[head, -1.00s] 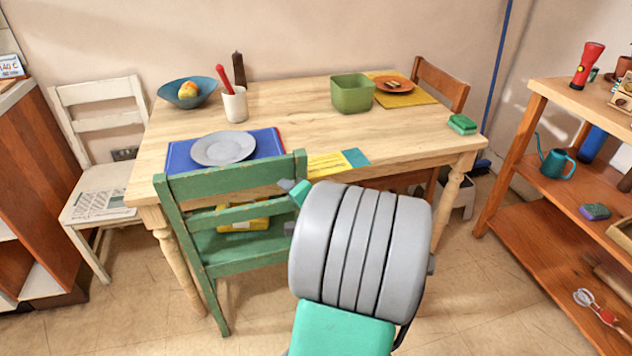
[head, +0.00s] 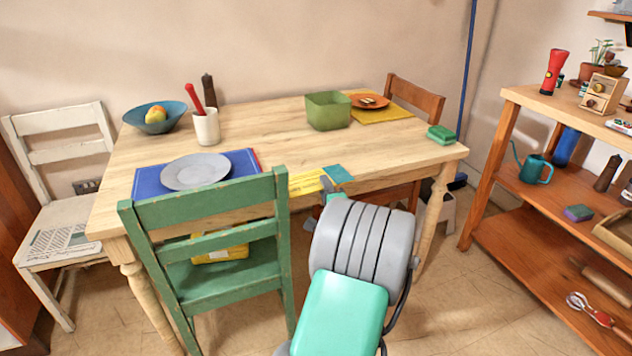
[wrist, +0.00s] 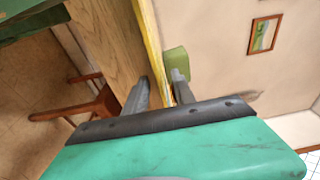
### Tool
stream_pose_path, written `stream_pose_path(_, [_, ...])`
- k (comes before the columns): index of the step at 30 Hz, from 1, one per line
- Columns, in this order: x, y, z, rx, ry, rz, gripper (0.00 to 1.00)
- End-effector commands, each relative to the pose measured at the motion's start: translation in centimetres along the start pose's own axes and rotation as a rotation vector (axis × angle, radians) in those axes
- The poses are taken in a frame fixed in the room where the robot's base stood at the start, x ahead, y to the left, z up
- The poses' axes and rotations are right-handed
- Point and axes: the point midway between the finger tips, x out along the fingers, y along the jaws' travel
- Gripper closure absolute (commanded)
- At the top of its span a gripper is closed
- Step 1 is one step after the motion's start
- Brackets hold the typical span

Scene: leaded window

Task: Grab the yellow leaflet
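The yellow leaflet (head: 307,181) lies flat at the front edge of the wooden table, with small dark print. A teal patch (head: 338,174) adjoins its right end; I cannot tell if it is part of the leaflet. My gripper (head: 326,185) is at the table's front edge, close to the leaflet, mostly hidden behind my arm. In the wrist view my gripper (wrist: 160,92) has its two fingers apart. A thin yellow strip, seen edge-on, runs into the gap between them and looks like the leaflet (wrist: 167,88). Neither finger clearly presses on it.
A green chair (head: 205,240) stands left of my arm, with a yellow item (head: 220,248) on its seat. The table (head: 265,135) holds a grey plate (head: 195,172), a green bowl (head: 327,111) and a green sponge (head: 441,134). A shelf (head: 530,110) stands right.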

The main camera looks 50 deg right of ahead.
Motion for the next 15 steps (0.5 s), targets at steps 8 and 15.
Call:
stream_pose_path(8, [-0.06, 0.0, -0.09, -0.001, 0.001, 0.0, 0.87])
stream_pose_path(15, [-0.08, 0.0, -0.11, -0.001, 0.002, 0.0, 1.0])
